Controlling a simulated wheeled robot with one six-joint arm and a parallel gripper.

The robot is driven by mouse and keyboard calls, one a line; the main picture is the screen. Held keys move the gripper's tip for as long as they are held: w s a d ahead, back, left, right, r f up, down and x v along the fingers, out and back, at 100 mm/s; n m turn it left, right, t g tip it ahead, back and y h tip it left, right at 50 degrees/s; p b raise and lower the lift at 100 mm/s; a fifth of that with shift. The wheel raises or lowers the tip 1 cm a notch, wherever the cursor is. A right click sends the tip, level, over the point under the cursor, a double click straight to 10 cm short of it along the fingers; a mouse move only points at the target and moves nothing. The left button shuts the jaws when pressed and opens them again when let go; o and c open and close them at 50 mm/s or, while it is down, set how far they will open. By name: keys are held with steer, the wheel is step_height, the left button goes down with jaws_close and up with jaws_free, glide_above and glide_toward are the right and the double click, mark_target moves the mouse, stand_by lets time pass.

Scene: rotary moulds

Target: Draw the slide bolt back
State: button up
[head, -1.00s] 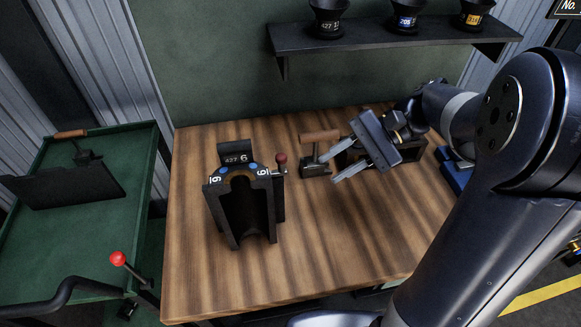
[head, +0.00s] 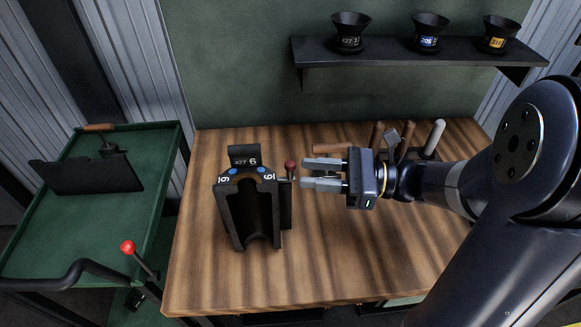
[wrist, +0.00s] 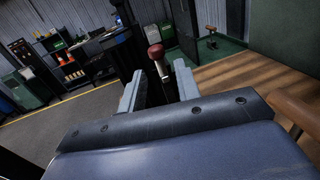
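The black mould (head: 233,205) stands upright on the wooden bench, with a 427 6 tag on top and an open channel facing me. A dark red knob (head: 290,165), which looks like the slide bolt's handle, sticks up at its right side. My gripper (head: 304,174) is open and level, its fingers pointing left at the knob, with the tips close to it. In the wrist view the knob (wrist: 155,51) shows between and beyond the two fingertips (wrist: 155,77). Whether the fingers touch it I cannot tell. The bolt's body is mostly hidden.
A wooden-handled tool (head: 330,148) lies behind my gripper, and a rack with upright handles (head: 405,138) is behind my wrist. A shelf (head: 420,58) with black funnels hangs on the wall. A green cart (head: 60,220) stands left. The bench front is clear.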

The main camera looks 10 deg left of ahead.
mark_target(290, 170)
steer(key=shift+s+a, duration=0.1)
steer(key=shift+a, duration=2.3)
jaws_close()
steer(key=shift+r+p, duration=0.1)
steer(key=shift+p, duration=0.2)
